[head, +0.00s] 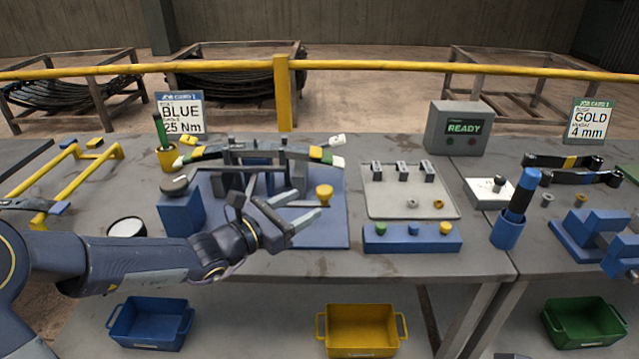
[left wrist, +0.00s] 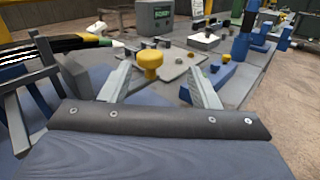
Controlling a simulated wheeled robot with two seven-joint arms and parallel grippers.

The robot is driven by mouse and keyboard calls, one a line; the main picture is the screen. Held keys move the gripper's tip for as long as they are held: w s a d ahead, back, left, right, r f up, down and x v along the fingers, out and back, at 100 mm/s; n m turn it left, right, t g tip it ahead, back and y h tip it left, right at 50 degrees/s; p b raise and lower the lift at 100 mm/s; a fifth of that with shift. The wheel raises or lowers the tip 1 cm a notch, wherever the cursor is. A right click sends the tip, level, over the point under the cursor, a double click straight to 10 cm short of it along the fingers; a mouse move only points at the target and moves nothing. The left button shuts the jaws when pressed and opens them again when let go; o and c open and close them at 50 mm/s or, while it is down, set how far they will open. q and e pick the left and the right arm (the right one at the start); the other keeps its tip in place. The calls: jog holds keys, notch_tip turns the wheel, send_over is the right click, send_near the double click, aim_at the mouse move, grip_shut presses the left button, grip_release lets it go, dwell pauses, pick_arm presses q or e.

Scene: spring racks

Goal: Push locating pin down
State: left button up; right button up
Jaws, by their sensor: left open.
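A yellow mushroom-shaped knob (head: 324,192), which looks like the locating pin, stands upright on the blue fixture plate (head: 335,232), right of the leaf-spring stack (head: 262,152). My left gripper (head: 309,203) is open and empty, low over the plate just left of and nearer than the knob. In the left wrist view the knob (left wrist: 150,60) shows between the two spread fingers (left wrist: 160,78), beyond their tips, with a gap that is hard to judge. The foot of the knob is partly in view. My right gripper is not in view.
A grey tray with clips (head: 385,205) and a blue block with coloured buttons (head: 411,240) stand to the right. A blue block with a dark disc (head: 180,212) stands left, near my forearm. A control box (head: 459,128) reads READY. Bins (head: 361,328) sit below the bench.

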aim_at(324, 203)
pick_arm(q)
jog(key=shift+w+f+n+t, duration=0.15)
jog(key=shift+w+f+n, duration=0.15)
jog(key=shift+w, duration=0.1)
jog(key=shift+w+f+n+t, duration=0.15)
jog(key=shift+w+n, duration=0.15)
jog(key=shift+w, duration=0.1)
jog(key=shift+w+d, duration=0.15)
jog(key=shift+w, duration=0.15)
jog(key=x, duration=0.7)
jog(key=shift+p, duration=0.4)
jog(key=shift+c, duration=0.3)
jog(key=c, duration=1.2)
notch_tip(324, 203, down, 5)
jog(key=b, duration=0.4)
grip_shut()
jog(key=shift+r, duration=0.35)
jog(key=o, duration=1.3)
grip_release()
jog(key=shift+c, duration=0.2)
